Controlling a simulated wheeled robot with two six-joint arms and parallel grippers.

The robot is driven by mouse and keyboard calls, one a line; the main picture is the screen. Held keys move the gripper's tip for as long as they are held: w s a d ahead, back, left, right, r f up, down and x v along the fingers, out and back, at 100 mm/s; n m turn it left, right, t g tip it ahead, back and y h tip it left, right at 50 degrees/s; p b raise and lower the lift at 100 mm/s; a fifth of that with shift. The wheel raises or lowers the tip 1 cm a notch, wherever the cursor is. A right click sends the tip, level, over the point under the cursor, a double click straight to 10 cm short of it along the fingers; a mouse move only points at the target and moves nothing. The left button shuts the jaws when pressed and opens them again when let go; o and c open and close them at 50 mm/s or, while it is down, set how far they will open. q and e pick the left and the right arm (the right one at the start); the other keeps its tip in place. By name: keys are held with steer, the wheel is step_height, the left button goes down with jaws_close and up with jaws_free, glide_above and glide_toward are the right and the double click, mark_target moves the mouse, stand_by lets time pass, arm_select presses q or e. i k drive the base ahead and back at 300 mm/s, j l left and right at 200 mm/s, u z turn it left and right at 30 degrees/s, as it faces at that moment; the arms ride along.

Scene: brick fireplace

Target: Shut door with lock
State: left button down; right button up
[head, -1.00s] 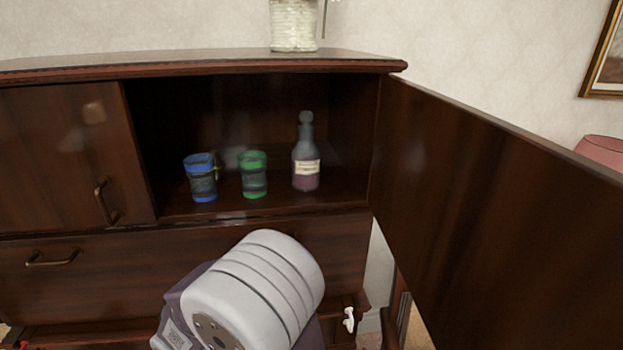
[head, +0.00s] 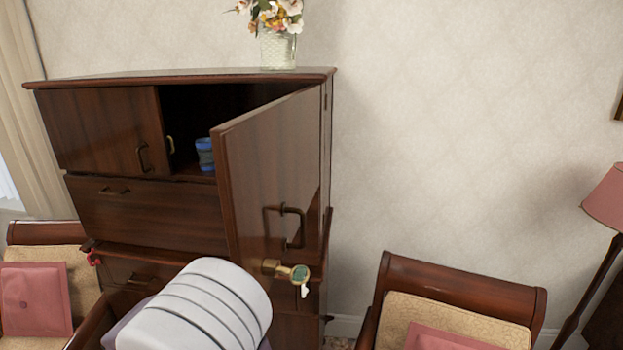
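The cabinet's right door (head: 262,170) is of dark wood and stands partly open, swung out toward me. A blue cup (head: 205,153) shows in the dark gap inside; the rest of the shelf is hidden by the door.
A flower vase (head: 278,48) stands on the cabinet top. A chair (head: 460,295) is at the lower right, another chair with a pink cushion (head: 35,300) at the left. A pink lamp (head: 606,198) stands far right. A lower drawer looks pulled out.

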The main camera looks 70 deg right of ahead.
mark_target(267, 158)
steer(key=k+z, duration=0.1)
steer(key=z, duration=0.75)
steer(key=k+z, duration=0.15)
steer(key=z, duration=0.25)
steer(key=l+z, duration=0.1)
steer(key=z, duration=0.35)
steer(key=k+l+z, duration=0.1)
steer(key=z, duration=0.3)
